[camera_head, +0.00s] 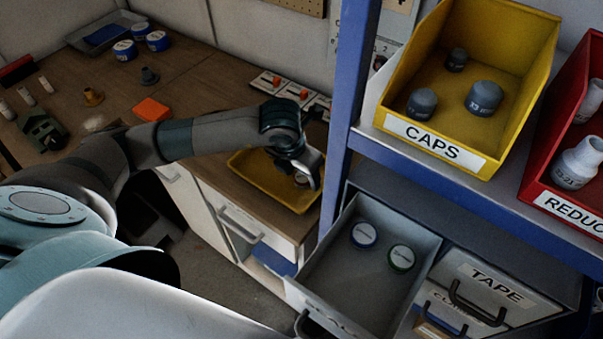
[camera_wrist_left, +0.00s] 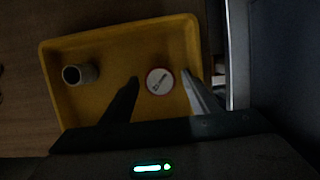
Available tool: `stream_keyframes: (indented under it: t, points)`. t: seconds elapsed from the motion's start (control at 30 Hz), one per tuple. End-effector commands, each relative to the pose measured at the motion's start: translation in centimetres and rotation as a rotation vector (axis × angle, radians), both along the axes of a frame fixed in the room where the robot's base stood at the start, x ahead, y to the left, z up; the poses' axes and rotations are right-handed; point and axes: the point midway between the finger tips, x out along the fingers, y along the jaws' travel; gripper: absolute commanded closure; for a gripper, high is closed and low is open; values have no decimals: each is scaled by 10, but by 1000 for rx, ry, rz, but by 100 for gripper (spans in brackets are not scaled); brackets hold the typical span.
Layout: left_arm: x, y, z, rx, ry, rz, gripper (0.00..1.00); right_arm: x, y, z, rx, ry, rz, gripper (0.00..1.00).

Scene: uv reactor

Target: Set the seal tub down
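A small round tub with a white lid and a red rim (camera_wrist_left: 160,81) is in the yellow tray (camera_wrist_left: 60,103). In the head view the tub (camera_head: 301,178) is partly hidden by my left gripper (camera_head: 304,172). In the left wrist view my left gripper (camera_wrist_left: 160,76) is open, with one finger on each side of the tub and a gap on both sides. I cannot tell how far the tub is below the fingertips. An open grey drawer (camera_head: 335,285), its label partly cut off, holds a blue-rimmed tub (camera_head: 363,234) and a green-rimmed tub (camera_head: 401,257). My right gripper is not in view.
A grey cylindrical fitting (camera_wrist_left: 80,74) is in the tray's left part. A blue shelf post (camera_head: 343,110) rises just right of my left gripper. Yellow CAPS (camera_head: 440,143) and red bins (camera_head: 560,205) sit on the shelf. Several blue tubs (camera_head: 157,40) are at the bench's back.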

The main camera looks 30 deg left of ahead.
Motion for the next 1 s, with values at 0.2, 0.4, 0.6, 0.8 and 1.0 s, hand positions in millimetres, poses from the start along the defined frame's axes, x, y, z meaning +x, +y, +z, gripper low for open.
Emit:
stream_keyframes:
  t: [0.2,0.4,0.6,0.8,1.0]
  points:
    - [0,0,0,0,0,0,45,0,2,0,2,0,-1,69]
    - [0,0,4,0,-1,0,45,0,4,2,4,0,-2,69]
    - [-6,1,25,-1,-4,-2,45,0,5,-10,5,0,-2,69]
    - [-15,2,60,-1,-6,-2,45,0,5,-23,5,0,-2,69]
    - [-24,3,94,-1,-6,-1,45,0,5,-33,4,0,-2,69]
